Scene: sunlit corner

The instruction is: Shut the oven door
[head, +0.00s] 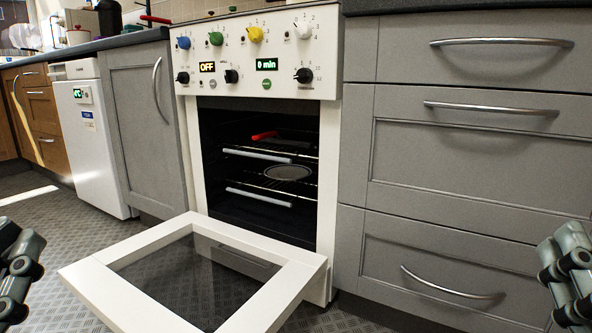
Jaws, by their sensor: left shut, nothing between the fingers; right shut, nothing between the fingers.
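The white oven (327,180) stands in the middle of the head view. Its white-framed glass door (290,283) hangs fully down, about level, just above the floor. Inside the dark cavity are wire racks with a round pan (287,172) and something with a red handle (264,135). My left gripper (18,265) is at the left edge, partly cut off, left of the door and apart from it. My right gripper (570,270) is at the right edge, partly cut off, in front of the drawers and far from the door. Both are shut and empty.
Grey drawers (460,150) with metal handles stand right of the oven. A grey cupboard (143,120) and a white dishwasher (92,140) stand to its left. The patterned floor (75,230) left of the door is clear.

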